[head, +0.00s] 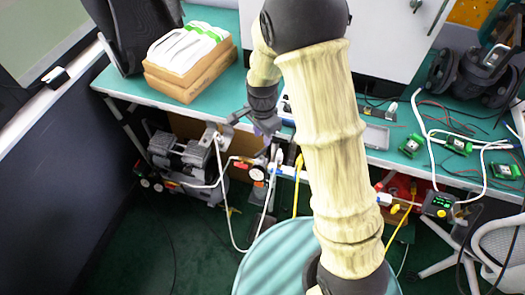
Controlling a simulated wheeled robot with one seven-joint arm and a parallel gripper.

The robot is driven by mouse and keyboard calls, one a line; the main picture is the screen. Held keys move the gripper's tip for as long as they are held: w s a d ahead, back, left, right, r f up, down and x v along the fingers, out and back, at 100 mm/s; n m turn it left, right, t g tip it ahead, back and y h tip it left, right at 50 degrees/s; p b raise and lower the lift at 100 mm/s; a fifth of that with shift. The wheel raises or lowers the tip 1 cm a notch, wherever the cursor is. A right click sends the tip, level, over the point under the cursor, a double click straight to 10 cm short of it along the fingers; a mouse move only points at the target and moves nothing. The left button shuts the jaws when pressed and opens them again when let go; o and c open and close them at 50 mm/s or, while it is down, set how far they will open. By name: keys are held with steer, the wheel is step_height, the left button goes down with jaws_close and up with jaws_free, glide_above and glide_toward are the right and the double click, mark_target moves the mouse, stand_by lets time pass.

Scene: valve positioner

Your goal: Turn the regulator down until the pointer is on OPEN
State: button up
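My arm reaches up and bends over toward the front edge of the workbench. My gripper (238,117) is small and dark in the head view, at the bench's front edge; whether its fingers are apart is too small to tell. Below and right of it, a small assembly with a round pale dial and orange parts (258,174) hangs under the bench edge, with hoses attached. It may be the regulator, but I cannot be sure. No pointer or OPEN mark can be read. My gripper appears apart from this assembly. Part of the area behind my wrist and forearm is hidden.
The teal workbench (128,84) carries a cardboard box with white-green packs (190,62), a white cabinet (385,38) and small green modules (412,145). A compressor (183,155) stands below it. White hoses (222,185) and yellow cables hang under the edge. Floor is open at lower left.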

mark_target(262, 151)
step_height(262, 151, down, 9)
steer(key=shift+f, duration=0.15)
steer(key=shift+c, duration=0.4)
jaws_close()
